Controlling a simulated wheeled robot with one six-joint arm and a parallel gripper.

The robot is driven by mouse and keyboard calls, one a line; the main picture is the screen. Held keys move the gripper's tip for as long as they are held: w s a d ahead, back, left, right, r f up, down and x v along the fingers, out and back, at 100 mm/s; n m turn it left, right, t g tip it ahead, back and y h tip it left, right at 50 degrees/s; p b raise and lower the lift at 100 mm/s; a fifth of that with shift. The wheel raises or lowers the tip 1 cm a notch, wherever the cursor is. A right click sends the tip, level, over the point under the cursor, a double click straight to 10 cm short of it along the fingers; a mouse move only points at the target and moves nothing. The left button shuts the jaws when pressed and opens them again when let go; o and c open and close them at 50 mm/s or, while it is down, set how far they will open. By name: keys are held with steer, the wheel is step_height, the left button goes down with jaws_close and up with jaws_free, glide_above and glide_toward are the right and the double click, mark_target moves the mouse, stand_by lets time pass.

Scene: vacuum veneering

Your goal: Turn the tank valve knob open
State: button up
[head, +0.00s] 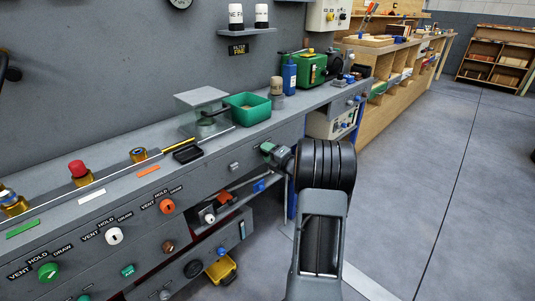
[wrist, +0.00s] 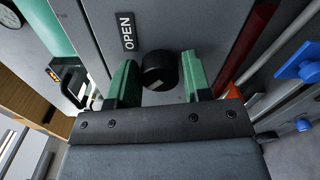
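The black round knob (wrist: 160,70) sits on a grey panel in the wrist view, just below a black label reading OPEN (wrist: 126,31). My gripper (wrist: 160,78) has its two green fingers on either side of the knob, left and right. The fingers stand apart with the knob between them. I cannot tell whether they press on it. In the head view my gripper (head: 268,149) is at the front face of the grey bench, and the knob is hidden there.
The grey bench (head: 215,140) carries a green bin (head: 247,108), a clear-topped stand and a blue bottle (head: 289,75). Green, white and orange (head: 167,206) vent-hold-draw knobs line its front. A yellow bin (head: 221,270) is below. The floor (head: 420,170) at right is clear.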

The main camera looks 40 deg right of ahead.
steer(key=c, duration=0.5)
steer(key=shift+c, duration=0.2)
steer(key=m+p, duration=0.1)
steer(key=m, duration=0.2)
steer(key=shift+r+p, duration=0.1)
steer(key=shift+p, duration=0.2)
steer(key=m+p, duration=0.2)
steer(key=m, duration=0.1)
steer(key=shift+m, duration=0.4)
steer(key=m+p, duration=0.3)
steer(key=m, duration=0.3)
steer(key=shift+p, duration=0.35)
steer(key=shift+m+p, duration=1.35)
steer(key=shift+m, duration=1.05)
